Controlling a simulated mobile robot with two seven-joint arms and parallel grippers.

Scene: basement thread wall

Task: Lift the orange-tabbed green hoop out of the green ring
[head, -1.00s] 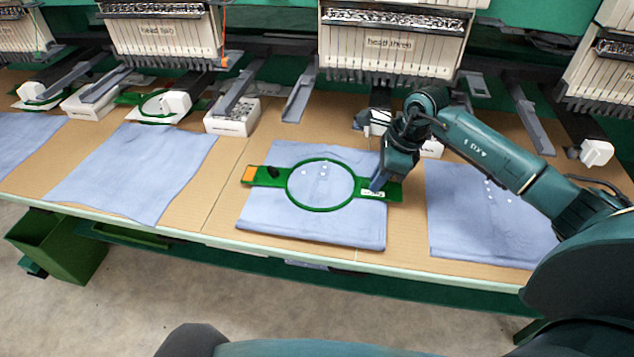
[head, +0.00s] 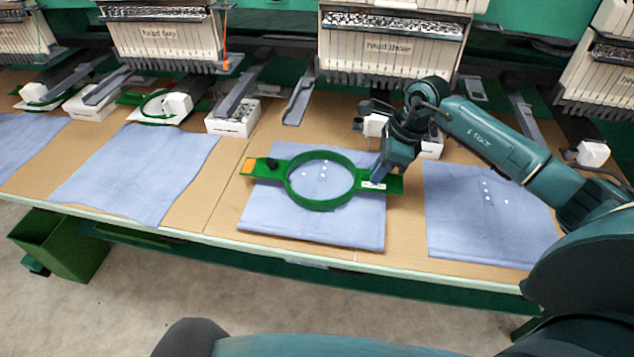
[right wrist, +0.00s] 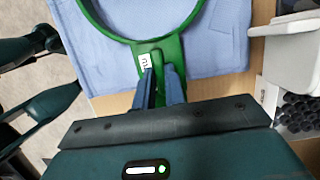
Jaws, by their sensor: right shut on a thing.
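The green hoop (head: 320,205) has an orange tab (head: 249,166) at its left end and a small white label near its right end. It is over a folded blue cloth (head: 350,228). Its round wall looks tall and thick. I cannot tell the separate green ring apart from it, or whether the two are fully apart. My right gripper (head: 378,174) is shut on the hoop's right end. In the right wrist view, its blue fingers (right wrist: 159,82) stand either side of a green strip by the label. My left gripper is not in view.
More blue cloths lie to the left (head: 135,175) and right (head: 485,215) on the tan table (head: 215,190). Embroidery machine heads (head: 390,45) and grey arms stand behind. A green bin (head: 65,245) is below the front edge at left.

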